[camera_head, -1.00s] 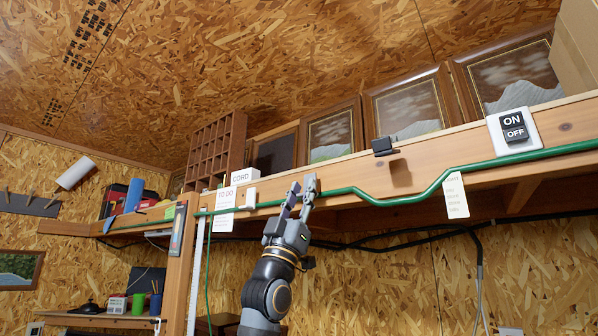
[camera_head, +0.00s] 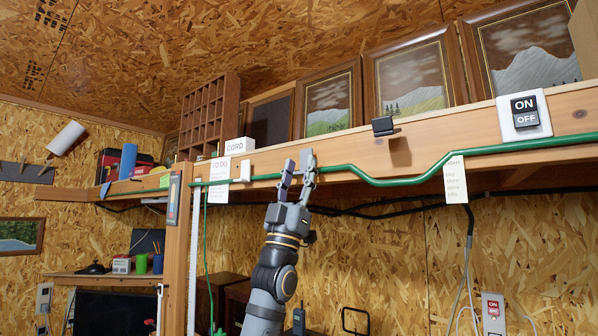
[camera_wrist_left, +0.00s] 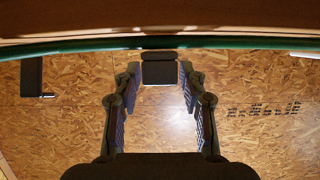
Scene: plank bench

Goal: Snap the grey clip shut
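The grey clip (camera_wrist_left: 160,72) shows in the left wrist view as a dark two-part block at the green cord (camera_wrist_left: 90,46), between my fingertips. In the head view a grey piece that looks like the clip (camera_head: 306,158) stands at the cord by my fingertips, partly hidden. I cannot tell how far its flap stands open. My left gripper (camera_head: 297,173) reaches up from below to the shelf's front board. Its fingers are apart, one on each side of the clip, with narrow gaps visible in the wrist view. My right gripper is not in view.
The green cord (camera_head: 400,183) runs along the wooden front board (camera_head: 440,140). A white clip (camera_head: 245,171) sits left of my gripper. A black bracket (camera_head: 383,126) and an ON/OFF switch (camera_head: 525,115) are to the right. A paper tag (camera_head: 456,180) hangs from the cord.

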